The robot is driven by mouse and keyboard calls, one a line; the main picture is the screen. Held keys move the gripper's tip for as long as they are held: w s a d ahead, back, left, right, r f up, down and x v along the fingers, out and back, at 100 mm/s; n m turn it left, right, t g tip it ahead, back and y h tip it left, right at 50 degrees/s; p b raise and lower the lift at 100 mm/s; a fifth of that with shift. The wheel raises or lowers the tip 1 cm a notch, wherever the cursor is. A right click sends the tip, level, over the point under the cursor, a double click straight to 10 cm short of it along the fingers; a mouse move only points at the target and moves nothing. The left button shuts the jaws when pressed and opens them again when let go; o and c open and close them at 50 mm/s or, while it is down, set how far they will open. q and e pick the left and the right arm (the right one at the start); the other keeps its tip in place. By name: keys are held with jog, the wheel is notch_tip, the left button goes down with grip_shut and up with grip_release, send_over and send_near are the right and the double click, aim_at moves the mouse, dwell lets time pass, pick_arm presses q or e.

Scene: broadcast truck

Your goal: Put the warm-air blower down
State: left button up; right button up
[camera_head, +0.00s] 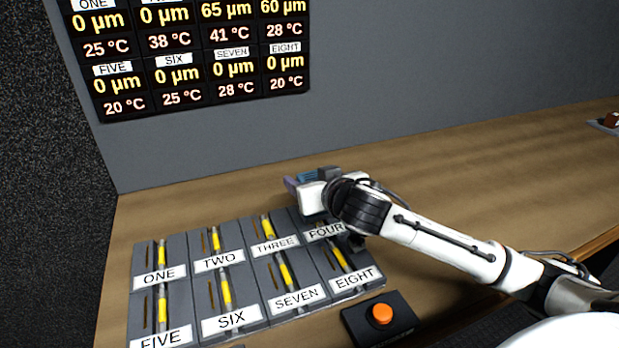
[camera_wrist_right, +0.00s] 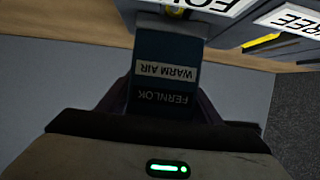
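The warm-air blower (camera_wrist_right: 165,52) is a dark blue block in the right wrist view, with labels reading "WARM AIR" and "FERNLOK". My right gripper (camera_wrist_right: 163,100) is shut on it, a finger on each side. In the head view the right gripper (camera_head: 305,184) is behind panel FOUR, above the table. A small blue part of the blower (camera_head: 322,174) shows there, mostly hidden by the hand. In the wrist view the blower's far end is close to the panels; I cannot tell whether it touches anything. My left gripper is not in view.
Grey panels labelled ONE to EIGHT (camera_head: 232,262), with yellow parts, stand in two rows on the wooden table (camera_head: 480,165). An orange button (camera_head: 381,314) on a black box is in front. A display (camera_head: 190,55) hangs on the wall. The table's right side is largely clear.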

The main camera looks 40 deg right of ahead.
jog(key=shift+o, duration=0.9)
jog(key=shift+r, duration=0.1)
jog(key=shift+r, duration=0.3)
jog(key=v, duration=1.2)
jog(key=shift+f+p, duration=0.15)
jog(key=shift+p, duration=0.2)
